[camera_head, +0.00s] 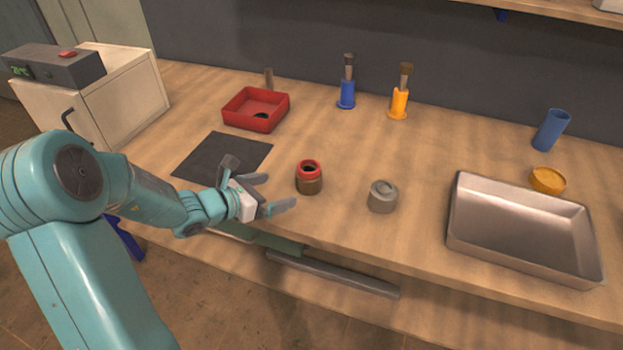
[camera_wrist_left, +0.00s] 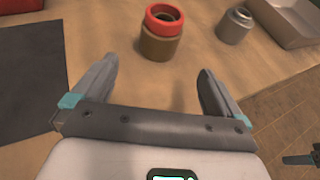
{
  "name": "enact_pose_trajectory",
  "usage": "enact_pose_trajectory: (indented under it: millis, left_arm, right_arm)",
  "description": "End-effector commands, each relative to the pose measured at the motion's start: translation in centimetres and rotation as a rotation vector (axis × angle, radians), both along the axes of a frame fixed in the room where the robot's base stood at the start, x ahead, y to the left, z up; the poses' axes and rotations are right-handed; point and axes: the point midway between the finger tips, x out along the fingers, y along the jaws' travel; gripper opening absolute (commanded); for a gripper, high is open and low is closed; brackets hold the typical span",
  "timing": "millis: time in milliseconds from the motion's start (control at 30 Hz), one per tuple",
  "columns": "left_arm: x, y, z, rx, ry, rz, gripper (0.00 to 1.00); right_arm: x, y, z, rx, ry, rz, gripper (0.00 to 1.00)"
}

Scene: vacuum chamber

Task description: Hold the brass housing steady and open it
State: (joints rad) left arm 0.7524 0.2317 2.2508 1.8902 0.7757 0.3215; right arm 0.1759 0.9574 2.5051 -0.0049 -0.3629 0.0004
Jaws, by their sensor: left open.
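The brass housing (camera_head: 310,186) stands upright on the wooden bench, with a red ring (camera_head: 309,167) on top and a dark opening in the ring's middle. In the left wrist view the housing (camera_wrist_left: 159,50) is beyond the fingertips, with the red ring (camera_wrist_left: 164,19) above it. My left gripper (camera_head: 279,192) is open and empty, just left of the housing and apart from it. It also shows in the left wrist view (camera_wrist_left: 160,85), its two fingers spread wide.
A grey lidded cylinder (camera_head: 382,197) stands right of the housing. A red bin (camera_head: 256,110), a dark mat (camera_head: 222,160) and two brush holders (camera_head: 347,94) stand behind or left.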

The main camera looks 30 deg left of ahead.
Motion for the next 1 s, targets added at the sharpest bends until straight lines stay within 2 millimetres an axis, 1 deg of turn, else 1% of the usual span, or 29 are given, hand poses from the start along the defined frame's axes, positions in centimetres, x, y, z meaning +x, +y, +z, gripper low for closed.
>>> enact_pose_trajectory:
  millis: [33, 100, 200, 433, 600, 700, 800, 1000]
  left_arm:
    - [1.1, -0.4, -0.6, -0.002, -0.001, -0.006, 1.0]
    - [2.4, -0.7, -1.2, -0.001, 0.001, -0.006, 1.0]
    - [3.9, -1.1, -1.8, 0.0, 0.001, -0.004, 1.0]
    - [5.8, -1.6, -2.5, 0.001, 0.003, -0.005, 1.0]
    - [8.5, -2.2, -3.5, 0.0, 0.002, -0.006, 1.0]
    - [9.7, -2.4, -4.1, 0.001, 0.003, -0.005, 1.0]
    - [10.3, -2.5, -4.2, 0.001, 0.002, -0.004, 1.0]
    - [10.3, -2.5, -4.2, 0.001, 0.002, -0.004, 1.0]
  right_arm:
    - [0.0, 0.0, -0.1, 0.0, 0.0, 0.0, 0.7]
    - [0.0, 0.0, -0.2, 0.0, 0.0, 0.0, 0.7]
    - [0.0, 0.0, -0.2, 0.0, 0.0, 0.0, 0.7]
    - [0.0, 0.0, -0.1, 0.0, 0.0, 0.0, 0.7]
    - [0.0, 0.0, 0.2, 0.0, 0.0, 0.0, 0.7]
    - [0.0, 0.0, 0.2, 0.0, 0.0, 0.0, 0.7]
    - [0.0, 0.0, 0.2, 0.0, 0.0, 0.0, 0.7]
    - [0.0, 0.0, 0.2, 0.0, 0.0, 0.0, 0.7]
